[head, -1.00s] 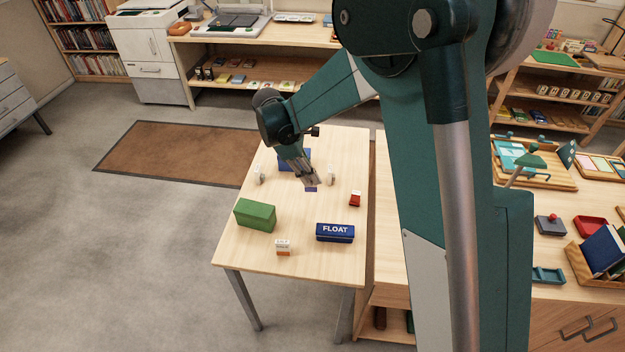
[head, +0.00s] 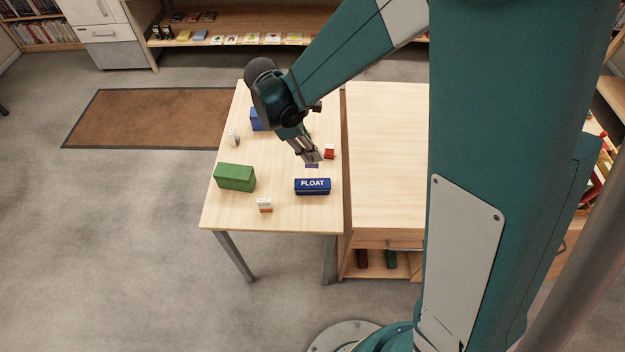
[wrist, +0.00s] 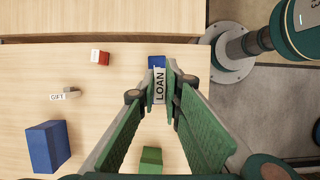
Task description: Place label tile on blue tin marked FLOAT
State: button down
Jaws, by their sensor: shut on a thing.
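My gripper (head: 312,161) is shut on a small purple-grey label tile (head: 312,166), held just behind the blue tin (head: 312,190) in the head view. The tin is a low dark blue box marked FLOAT on its near table. In the wrist view the label tile (wrist: 160,88) reads LOAN and sits between the fingertips (wrist: 169,92). Part of the blue tin (wrist: 156,62) shows just beyond it, mostly hidden by tile and fingers. The tile looks apart from the tin; I cannot tell its exact height.
A green box (head: 235,178) stands left of the tin, a white-and-orange block (head: 264,205) in front. A red-and-white block (head: 329,152) is close right of my gripper. Another blue box (wrist: 45,147) and a GIFT tile (wrist: 58,96) stand farther back. Bare tabletop lies between them.

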aim_at(314, 167)
jog(key=shift+s+d, duration=0.15)
jog(key=shift+s, duration=0.05)
jog(key=shift+f, duration=2.9)
jog(key=shift+f, duration=2.1)
jog(key=shift+f+b, duration=0.2)
jog(key=shift+b, duration=0.1)
jog(key=c, duration=2.5)
grip_release()
jog(key=shift+r+p, duration=0.25)
jog(key=shift+p, duration=0.05)
